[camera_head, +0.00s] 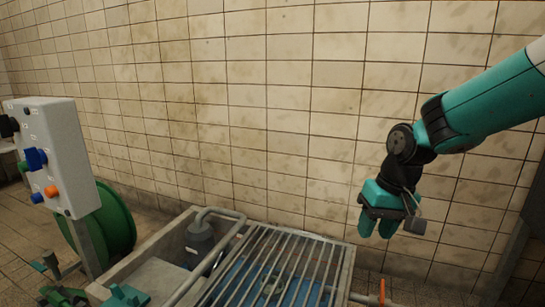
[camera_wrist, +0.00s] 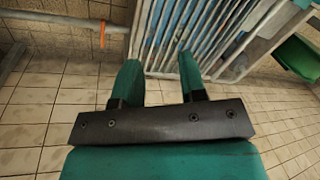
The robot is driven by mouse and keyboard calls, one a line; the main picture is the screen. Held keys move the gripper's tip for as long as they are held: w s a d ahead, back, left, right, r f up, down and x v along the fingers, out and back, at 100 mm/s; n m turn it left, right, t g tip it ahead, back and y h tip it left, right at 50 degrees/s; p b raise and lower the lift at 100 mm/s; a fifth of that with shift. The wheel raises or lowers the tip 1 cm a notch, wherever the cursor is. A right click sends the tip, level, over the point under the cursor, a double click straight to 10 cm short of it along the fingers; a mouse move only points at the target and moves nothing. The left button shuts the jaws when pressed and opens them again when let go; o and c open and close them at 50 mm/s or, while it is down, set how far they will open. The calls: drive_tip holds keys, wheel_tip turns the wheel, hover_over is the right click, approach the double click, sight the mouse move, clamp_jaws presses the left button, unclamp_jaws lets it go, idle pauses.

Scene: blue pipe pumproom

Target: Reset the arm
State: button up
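My gripper (camera_head: 377,228) hangs at the end of my teal and black arm on the right of the head view, fingers pointing down. It is in front of the tiled wall, to the right of the metal grate. In the wrist view my gripper (camera_wrist: 160,80) shows two teal fingers spread apart with a gap between them. Nothing is held between them; tiled floor and the grate's edge show beyond.
A metal grate (camera_head: 290,256) covers a basin with a pipe and a small pump (camera_head: 199,238). A grey control box (camera_head: 50,150) with coloured knobs stands at left before a green wheel (camera_head: 112,222). An orange handle (camera_head: 382,291) is low at right. The tiled wall (camera_head: 280,100) is behind.

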drive_tip(key=s+a+r+n+y+p, duration=0.1)
drive_tip(key=s+a+r+n, duration=0.15)
drive_tip(key=s, duration=0.55)
drive_tip(key=s+a+r+n, duration=0.1)
drive_tip(key=s+r+n, duration=0.15)
drive_tip(key=s, duration=0.55)
drive_tip(key=s+a+r+n+y+p, duration=0.1)
drive_tip(key=s+a+r, duration=0.15)
drive_tip(key=s, duration=0.65)
wheel_tip(320, 180, up, 35)
drive_tip(key=p, duration=3.4)
drive_tip(key=shift+w+g+p, duration=0.3)
drive_tip(key=shift+w+p, duration=0.05)
drive_tip(key=shift+d+f, duration=0.1)
drive_tip(key=shift+s, duration=0.1)
